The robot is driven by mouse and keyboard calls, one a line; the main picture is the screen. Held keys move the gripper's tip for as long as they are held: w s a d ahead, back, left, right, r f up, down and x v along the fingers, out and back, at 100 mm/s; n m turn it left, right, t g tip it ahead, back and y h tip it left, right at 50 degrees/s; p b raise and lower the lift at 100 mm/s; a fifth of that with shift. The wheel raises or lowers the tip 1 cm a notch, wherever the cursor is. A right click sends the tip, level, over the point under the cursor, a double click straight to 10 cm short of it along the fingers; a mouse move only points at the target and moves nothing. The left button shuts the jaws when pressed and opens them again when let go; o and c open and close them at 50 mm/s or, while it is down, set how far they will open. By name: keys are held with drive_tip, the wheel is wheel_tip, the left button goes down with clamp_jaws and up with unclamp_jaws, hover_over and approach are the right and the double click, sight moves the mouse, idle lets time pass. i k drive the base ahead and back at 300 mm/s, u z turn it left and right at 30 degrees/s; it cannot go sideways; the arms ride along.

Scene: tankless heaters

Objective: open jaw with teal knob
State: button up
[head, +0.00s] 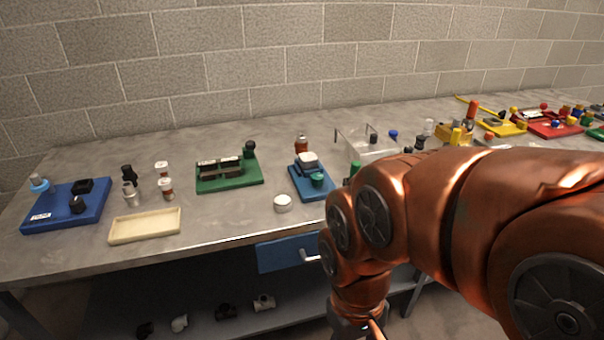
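A small blue fixture (308,188) stands on the workbench near the middle of the head view. It carries a pale grey block-like jaw part (308,160) and a round teal knob (317,180) at its front right. Whether the jaw is open or closed is too small to tell. My copper-coloured arm fills the right foreground and bends down in front of the bench edge. My gripper (370,328) is at the bottom edge of the picture, below the bench top and well away from the knob. Its fingers are mostly cut off.
A green fixture (230,183) with dark jaws stands left of the blue one. A white round cap (282,203) lies in front, between them. A clear bin (365,148) stands to the right. A cream tray (145,226) and blue board (65,210) are at left. A drawer (285,254) sits below.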

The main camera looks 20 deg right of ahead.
sight(316, 179)
drive_tip(key=k, duration=0.5)
drive_tip(key=u, duration=1.05)
drive_tip(key=i, duration=0.75)
drive_tip(key=z, duration=0.55)
